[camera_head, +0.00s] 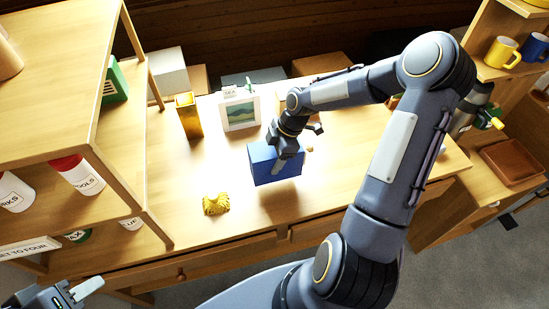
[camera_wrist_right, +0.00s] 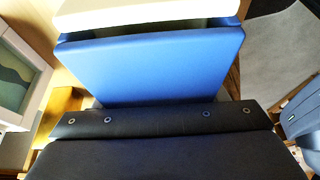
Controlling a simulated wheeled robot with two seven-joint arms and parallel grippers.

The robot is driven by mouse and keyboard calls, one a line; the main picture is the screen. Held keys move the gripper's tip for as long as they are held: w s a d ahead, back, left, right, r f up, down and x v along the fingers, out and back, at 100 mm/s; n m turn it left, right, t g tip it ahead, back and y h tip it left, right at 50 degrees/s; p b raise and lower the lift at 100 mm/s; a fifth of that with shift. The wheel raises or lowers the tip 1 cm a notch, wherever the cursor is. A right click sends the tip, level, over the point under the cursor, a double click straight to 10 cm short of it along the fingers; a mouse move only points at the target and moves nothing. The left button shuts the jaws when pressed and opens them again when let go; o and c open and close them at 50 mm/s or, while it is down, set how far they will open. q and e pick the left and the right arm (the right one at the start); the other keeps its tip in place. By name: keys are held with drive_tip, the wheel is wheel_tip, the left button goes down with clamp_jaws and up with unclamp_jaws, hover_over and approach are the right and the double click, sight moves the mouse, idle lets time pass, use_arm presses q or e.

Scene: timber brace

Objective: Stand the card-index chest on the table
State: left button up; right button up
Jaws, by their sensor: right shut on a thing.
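The card-index chest seems to be the blue box (camera_head: 272,168) in the middle of the table (camera_head: 330,190) in the head view. My right gripper (camera_head: 286,148) is shut on it from above. Whether the box touches the table top or hangs just over it, I cannot tell. In the right wrist view the blue box (camera_wrist_right: 150,68) shows a flat blue face and a pale edge beyond it; the dark gripper body covers the lower part. My left gripper (camera_head: 72,293) is at the bottom left corner, away from the table, with its fingers only partly in view.
A yellow crumpled-looking thing (camera_head: 215,204) lies left of the box. A framed picture (camera_head: 239,112) and an amber box (camera_head: 188,115) stand behind. A wooden shelf unit (camera_head: 60,120) stands at the left. The table's front right is clear. A brown tray (camera_head: 512,161) lies at the far right.

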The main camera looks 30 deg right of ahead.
drive_tip(key=shift+w+d+f, duration=0.3)
drive_tip(key=shift+d+f, duration=0.05)
drive_tip(key=shift+f, duration=0.2)
drive_tip(key=shift+w+d+f, duration=0.3)
drive_tip(key=shift+d+f, duration=0.05)
drive_tip(key=shift+f, duration=0.15)
drive_tip(key=shift+f+p, duration=0.35)
drive_tip(key=shift+f, duration=1.25)
drive_tip(key=shift+f, duration=0.15)
drive_tip(key=o, duration=1.1)
